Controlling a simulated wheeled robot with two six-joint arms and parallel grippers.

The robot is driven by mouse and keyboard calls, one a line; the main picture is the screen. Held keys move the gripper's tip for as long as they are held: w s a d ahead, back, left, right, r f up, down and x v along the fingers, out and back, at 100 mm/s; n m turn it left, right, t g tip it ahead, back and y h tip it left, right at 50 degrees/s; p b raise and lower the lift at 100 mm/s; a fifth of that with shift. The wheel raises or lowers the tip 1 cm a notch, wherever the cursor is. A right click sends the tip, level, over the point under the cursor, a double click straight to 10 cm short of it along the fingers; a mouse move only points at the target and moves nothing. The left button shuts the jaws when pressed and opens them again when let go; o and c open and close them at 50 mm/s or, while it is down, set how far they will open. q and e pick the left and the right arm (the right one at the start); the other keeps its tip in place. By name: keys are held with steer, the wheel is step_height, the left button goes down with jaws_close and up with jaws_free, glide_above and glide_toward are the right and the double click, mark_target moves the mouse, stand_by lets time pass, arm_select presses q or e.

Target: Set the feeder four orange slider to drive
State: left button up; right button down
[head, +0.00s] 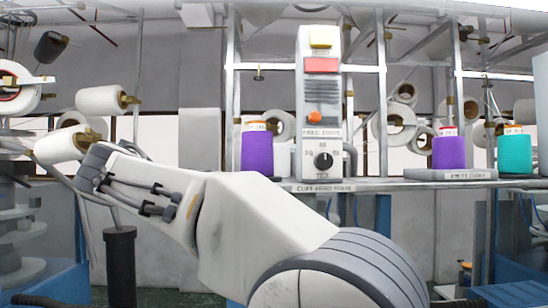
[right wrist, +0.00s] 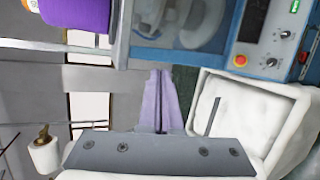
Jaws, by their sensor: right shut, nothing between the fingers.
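In the head view an upright grey control box (head: 320,148) stands on the rail at the middle. It has an orange knob (head: 314,117) low on a dark slotted panel, which may be the orange slider. My right gripper (right wrist: 159,76) shows in the right wrist view as two pale purple fingers shut together, empty. The orange knob does not show there. One of my white arms crosses the lower head view, below and left of the box; no fingers are visible on it. My left gripper is not in view.
Purple cones (head: 256,153) (head: 448,152) stand on either side. A teal cone (head: 514,153) is at far right. A white bin (right wrist: 212,90) shows in the wrist view.

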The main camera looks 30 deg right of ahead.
steer(key=s+d+r+m+g+h, duration=0.2)
steer(key=d+r+h, duration=0.2)
steer(key=r, duration=0.4)
steer(key=s+d+r+m+g+h, duration=0.1)
steer(key=s+d+r+m+h, duration=0.2)
steer(key=r, duration=0.6)
steer(key=shift+s+d+r+m+g+h, duration=0.25)
steer(key=shift+d+g+h, duration=0.2)
steer(key=shift+d, duration=0.4)
steer(key=p, duration=0.4)
glide_toward(314, 118)
steer(key=w+d, duration=0.4)
steer(key=shift+s+d+r+t, duration=0.1)
steer(key=shift+d+r+t, duration=0.05)
steer(key=shift+d, duration=0.25)
steer(key=shift+s+d+r+t, duration=0.1)
steer(key=shift+d+r, duration=0.05)
steer(key=shift+d, duration=0.2)
